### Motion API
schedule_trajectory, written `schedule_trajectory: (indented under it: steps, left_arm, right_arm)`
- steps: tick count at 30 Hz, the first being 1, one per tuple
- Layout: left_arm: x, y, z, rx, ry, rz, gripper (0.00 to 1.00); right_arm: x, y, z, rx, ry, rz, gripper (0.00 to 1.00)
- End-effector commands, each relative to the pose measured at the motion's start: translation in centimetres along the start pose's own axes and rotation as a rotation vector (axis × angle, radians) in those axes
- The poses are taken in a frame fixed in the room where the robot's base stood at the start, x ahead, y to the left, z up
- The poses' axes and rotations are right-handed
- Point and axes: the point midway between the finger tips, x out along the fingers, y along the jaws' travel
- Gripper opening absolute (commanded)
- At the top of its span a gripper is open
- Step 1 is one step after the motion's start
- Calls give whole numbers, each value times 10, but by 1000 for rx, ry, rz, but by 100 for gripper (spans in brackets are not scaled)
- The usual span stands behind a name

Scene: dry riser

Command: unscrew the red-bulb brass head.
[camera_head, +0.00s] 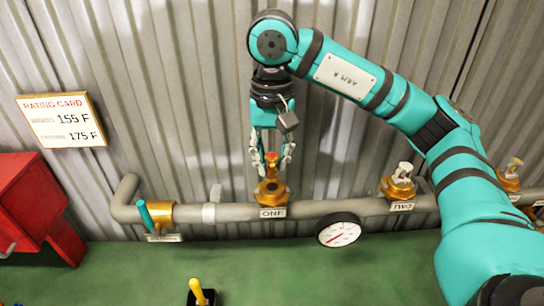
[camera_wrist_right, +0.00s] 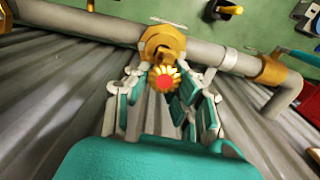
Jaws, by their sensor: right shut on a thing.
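The red-bulb brass head (camera_head: 271,158) is at the fitting marked ONE on the grey pipe. In the right wrist view its red bulb and toothed brass rim (camera_wrist_right: 164,80) show between my fingers. My right gripper (camera_head: 271,160) points down and is shut on this head; it also shows in the wrist view (camera_wrist_right: 165,85). The brass fitting (camera_head: 271,190) sits on the pipe right below the head; I cannot tell whether the two are still joined. My left gripper is not in view.
A round gauge (camera_head: 339,230) hangs at the pipe. A teal-handled valve (camera_head: 158,214) and red cabinet (camera_head: 30,200) are left. A yellow lever (camera_head: 198,291) stands on the green floor.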

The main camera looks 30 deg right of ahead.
Motion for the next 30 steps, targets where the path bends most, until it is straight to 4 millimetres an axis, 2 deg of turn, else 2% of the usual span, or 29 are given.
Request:
schedule_trajectory:
  steps: [8,22,30]
  left_arm:
    - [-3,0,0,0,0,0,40]
    - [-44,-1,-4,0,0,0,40]
    - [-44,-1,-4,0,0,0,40]
  right_arm:
    - [-4,0,0,0,0,0,0]
    - [-49,0,0,0,-1,0,0]
    - [-50,0,0,0,-1,0,0]
